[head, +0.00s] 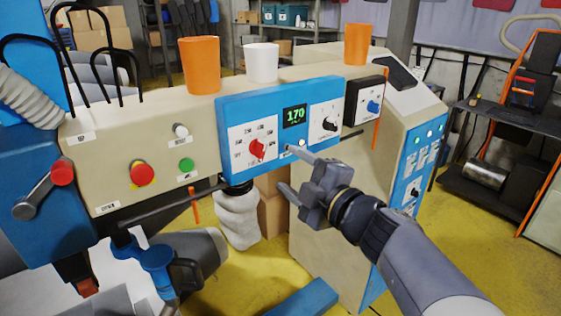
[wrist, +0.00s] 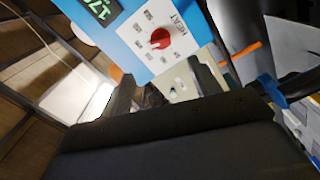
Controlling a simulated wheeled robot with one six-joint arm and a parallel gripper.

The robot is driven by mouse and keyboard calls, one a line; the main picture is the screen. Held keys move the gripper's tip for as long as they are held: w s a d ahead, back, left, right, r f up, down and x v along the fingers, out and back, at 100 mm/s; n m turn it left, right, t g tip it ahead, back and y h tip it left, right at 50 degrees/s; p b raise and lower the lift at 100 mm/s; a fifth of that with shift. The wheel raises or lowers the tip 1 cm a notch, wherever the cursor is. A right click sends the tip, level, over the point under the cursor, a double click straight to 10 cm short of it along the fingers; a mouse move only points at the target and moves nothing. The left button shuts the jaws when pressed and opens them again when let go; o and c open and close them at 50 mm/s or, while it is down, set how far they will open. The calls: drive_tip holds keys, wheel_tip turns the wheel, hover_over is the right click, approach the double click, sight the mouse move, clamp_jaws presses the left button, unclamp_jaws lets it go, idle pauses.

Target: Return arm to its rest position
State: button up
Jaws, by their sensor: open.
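My gripper (head: 285,170) is open and empty in the head view, at the end of my arm, which reaches in from the lower right. Its fingers point left, just in front of the lower edge of the blue control panel (head: 272,88). The upper fingertip overlaps the panel's lower edge in the picture; I cannot tell whether it touches. In the wrist view, the two dark fingers (wrist: 160,90) stand apart, with the panel and its red knob (wrist: 160,38) beyond them. The panel's display (head: 294,116) reads 170.
The beige machine (head: 120,125) carries a red button (head: 142,173), a green button (head: 186,165), two orange cups (head: 200,65) and a white cup (head: 262,62) on top. A thin dark bar (head: 165,205) runs along its front. Yellow floor (head: 262,278) shows below. A shelf rack (head: 500,120) stands at right.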

sight(262, 150)
drive_tip(key=shift+s+d, duration=0.2)
drive_tip(key=shift+s, duration=0.1)
drive_tip(key=x, duration=1.1)
drive_tip(key=shift+s, duration=0.1)
idle(0.3)
